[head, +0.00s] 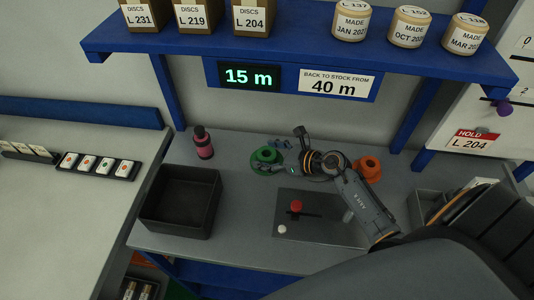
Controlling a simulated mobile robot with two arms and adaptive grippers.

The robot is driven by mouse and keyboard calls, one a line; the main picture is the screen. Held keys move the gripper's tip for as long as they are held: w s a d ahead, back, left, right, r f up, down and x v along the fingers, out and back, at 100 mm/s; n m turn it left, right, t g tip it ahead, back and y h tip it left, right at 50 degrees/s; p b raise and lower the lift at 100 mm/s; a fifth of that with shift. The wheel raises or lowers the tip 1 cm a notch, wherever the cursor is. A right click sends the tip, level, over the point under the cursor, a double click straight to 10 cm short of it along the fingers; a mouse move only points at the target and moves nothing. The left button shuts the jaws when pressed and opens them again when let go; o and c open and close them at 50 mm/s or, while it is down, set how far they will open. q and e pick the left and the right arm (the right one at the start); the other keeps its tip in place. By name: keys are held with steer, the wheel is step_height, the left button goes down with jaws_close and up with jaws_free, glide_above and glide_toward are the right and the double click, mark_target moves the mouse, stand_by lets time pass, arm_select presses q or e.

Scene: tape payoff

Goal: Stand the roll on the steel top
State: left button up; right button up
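A green roll (267,156) lies near the back of the grey bench top (245,215), which I take to be the steel top. An orange roll-like piece (369,168) sits further right, partly behind my arm. I cannot tell which of them the task means. My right gripper (281,151) reaches in from the right over the back of the bench, beside the green roll. Its fingers look spread, one up and one low by the roll's front edge. I see no object between them, and contact with the roll is unclear. My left gripper is not in view.
A black open bin (148,212) and a dark bottle with a pink label (203,143) stand at left. Small blue pieces (281,143) lie behind the green roll. A dark plate (292,231) with red and white knobs is in front. A blue shelf (300,55) overhangs the back.

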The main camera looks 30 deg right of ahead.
steer(key=shift+r, duration=0.25)
steer(key=b+v, duration=0.2)
steer(key=v, duration=0.9)
steer(key=shift+s+f, duration=0.1)
steer(key=shift+s, duration=0.1)
steer(key=shift+s+d+r, duration=0.15)
steer(key=shift+s+r, duration=0.1)
